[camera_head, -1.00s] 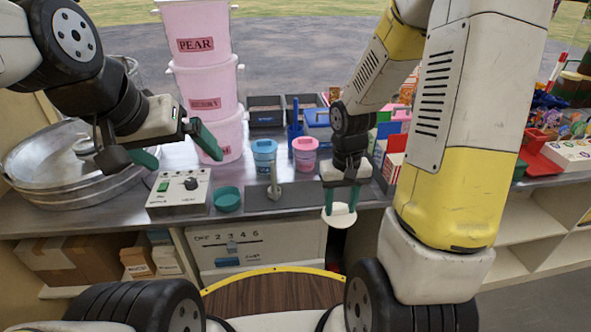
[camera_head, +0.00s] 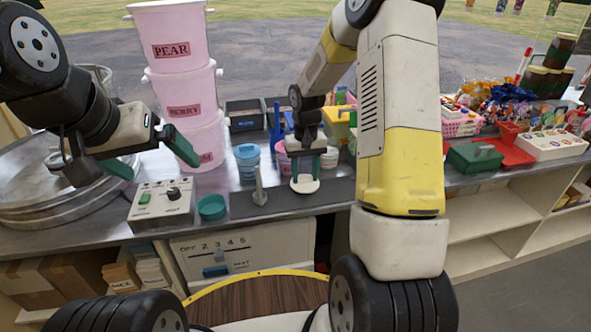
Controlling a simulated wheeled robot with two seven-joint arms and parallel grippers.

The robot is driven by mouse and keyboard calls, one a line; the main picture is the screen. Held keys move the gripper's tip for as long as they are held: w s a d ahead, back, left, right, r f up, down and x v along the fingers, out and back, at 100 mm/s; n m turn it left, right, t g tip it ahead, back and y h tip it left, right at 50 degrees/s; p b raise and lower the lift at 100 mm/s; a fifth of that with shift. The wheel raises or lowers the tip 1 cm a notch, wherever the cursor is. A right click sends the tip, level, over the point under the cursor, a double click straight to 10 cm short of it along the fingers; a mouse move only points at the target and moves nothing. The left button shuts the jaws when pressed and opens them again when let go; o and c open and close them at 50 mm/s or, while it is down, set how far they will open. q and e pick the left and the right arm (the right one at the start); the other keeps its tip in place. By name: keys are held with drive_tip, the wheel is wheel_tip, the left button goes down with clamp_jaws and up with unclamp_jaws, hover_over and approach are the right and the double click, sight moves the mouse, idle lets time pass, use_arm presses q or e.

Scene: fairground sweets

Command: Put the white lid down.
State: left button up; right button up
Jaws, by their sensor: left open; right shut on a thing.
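The white lid (camera_head: 305,186) is a small round disc in the head view. My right gripper (camera_head: 304,176) is shut on it, with its green fingers pointing down. The lid is over the dark grey mat (camera_head: 335,191) on the counter; I cannot tell whether it touches the mat. My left gripper (camera_head: 153,158) is open and empty, at the left above the control box. A pink tub (camera_head: 282,160) is partly hidden behind my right gripper.
A blue tub (camera_head: 247,160), a teal bowl (camera_head: 211,207), a grey upright peg (camera_head: 259,188) and a control box (camera_head: 161,203) stand nearby. Stacked pink buckets (camera_head: 187,90) rise behind. The mat's right part is clear.

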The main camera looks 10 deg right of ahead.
sight(305, 178)
drive_tip(key=shift+f, duration=1.65)
drive_tip(key=shift+f, duration=0.15)
drive_tip(key=o, duration=1.3)
